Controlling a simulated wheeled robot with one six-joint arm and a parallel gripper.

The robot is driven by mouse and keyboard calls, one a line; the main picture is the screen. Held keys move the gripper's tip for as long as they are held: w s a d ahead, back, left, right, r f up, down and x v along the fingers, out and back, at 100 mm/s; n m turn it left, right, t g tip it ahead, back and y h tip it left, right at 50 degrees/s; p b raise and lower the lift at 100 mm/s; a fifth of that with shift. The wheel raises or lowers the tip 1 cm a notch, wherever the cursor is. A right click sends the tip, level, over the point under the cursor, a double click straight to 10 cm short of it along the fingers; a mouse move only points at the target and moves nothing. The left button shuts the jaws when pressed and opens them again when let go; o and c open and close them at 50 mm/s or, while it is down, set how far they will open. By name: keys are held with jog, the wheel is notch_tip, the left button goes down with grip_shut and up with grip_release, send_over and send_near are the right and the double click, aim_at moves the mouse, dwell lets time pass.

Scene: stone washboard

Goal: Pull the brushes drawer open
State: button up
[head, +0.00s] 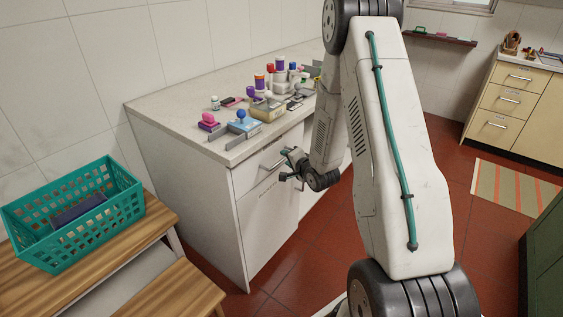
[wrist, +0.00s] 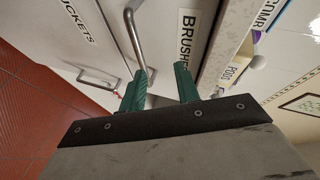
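The brushes drawer (head: 247,178) is the top front of the white cabinet and looks shut, flush with the front. Its metal bar handle (head: 275,159) lies beside my gripper (head: 290,166). In the wrist view, the label reading "BRUSH..." (wrist: 187,36) is on the drawer front, partly cut off by my finger. The handle (wrist: 138,40) runs down to the green fingers of my gripper (wrist: 163,71). The fingers are apart, with the handle's lower end close to the left finger. Whether they touch it I cannot tell.
A "BUCKETS" label (wrist: 78,26) and another handle (wrist: 98,78) are on the front beside the drawer. Stamps and bottles stand on the countertop (head: 165,108). A teal basket (head: 118,212) sits on a wooden bench at left. Red floor (head: 310,240) is open before the cabinet.

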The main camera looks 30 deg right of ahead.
aim_at(282, 161)
jog(key=w+f, duration=0.1)
jog(key=w, duration=0.1)
jog(key=w+d+f+m+t, duration=0.1)
jog(key=w+f, duration=0.1)
jog(key=w+f+m, duration=0.1)
jog(key=w+f, duration=0.1)
jog(key=shift+w+d+f+t, duration=0.1)
jog(key=shift+d+f+t, duration=0.05)
jog(key=shift+t, duration=0.25)
grip_shut()
